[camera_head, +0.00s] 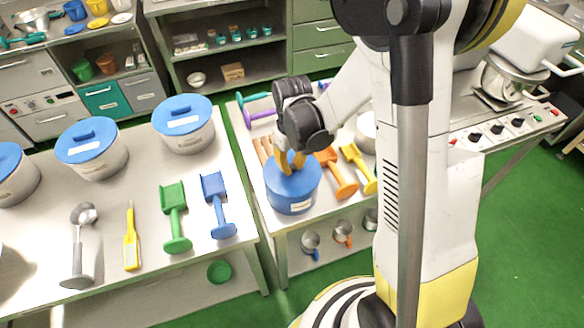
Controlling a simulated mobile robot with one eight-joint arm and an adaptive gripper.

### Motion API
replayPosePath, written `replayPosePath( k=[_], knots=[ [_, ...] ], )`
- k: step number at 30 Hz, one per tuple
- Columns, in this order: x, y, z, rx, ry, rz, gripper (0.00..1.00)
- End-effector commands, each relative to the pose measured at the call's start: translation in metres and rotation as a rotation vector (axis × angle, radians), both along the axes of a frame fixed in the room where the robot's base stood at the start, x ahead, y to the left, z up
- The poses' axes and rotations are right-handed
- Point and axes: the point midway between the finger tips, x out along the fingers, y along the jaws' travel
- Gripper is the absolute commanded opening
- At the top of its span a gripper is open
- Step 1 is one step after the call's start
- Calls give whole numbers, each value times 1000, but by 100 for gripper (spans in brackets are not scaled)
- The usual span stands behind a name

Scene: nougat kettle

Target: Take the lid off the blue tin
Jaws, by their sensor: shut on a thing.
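The blue tin (291,197) stands upright near the left front corner of the right-hand table and carries a small pale label low on its side. Its blue lid (309,174) is at the top of the tin, and I see no clear gap between them. My gripper (291,166) points down from above, its yellow-orange fingers shut on the lid near its middle. The fingers and wrist hide the gripped part and the back of the lid.
Orange (337,173) and yellow (358,167) scoops lie right of the tin. The left table (150,215) holds white tubs with blue lids (184,120), a green scoop (174,217) and a blue scoop (217,206). A narrow gap separates the tables.

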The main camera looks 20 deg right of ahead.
Motion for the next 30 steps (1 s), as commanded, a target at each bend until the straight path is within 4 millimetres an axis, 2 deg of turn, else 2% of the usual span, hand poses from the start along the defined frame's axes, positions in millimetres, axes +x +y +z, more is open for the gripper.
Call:
replayPosePath(
  k=[6, 18, 24, 30],
  knots=[
    [0, 0, 37, 0, -1, 0, 0],
    [-59, -66, 88, 0, -1, -4, 0],
    [-74, -83, 102, 0, -1, -2, 0],
    [-78, -87, 113, 0, -1, 0, 0]
  ],
)
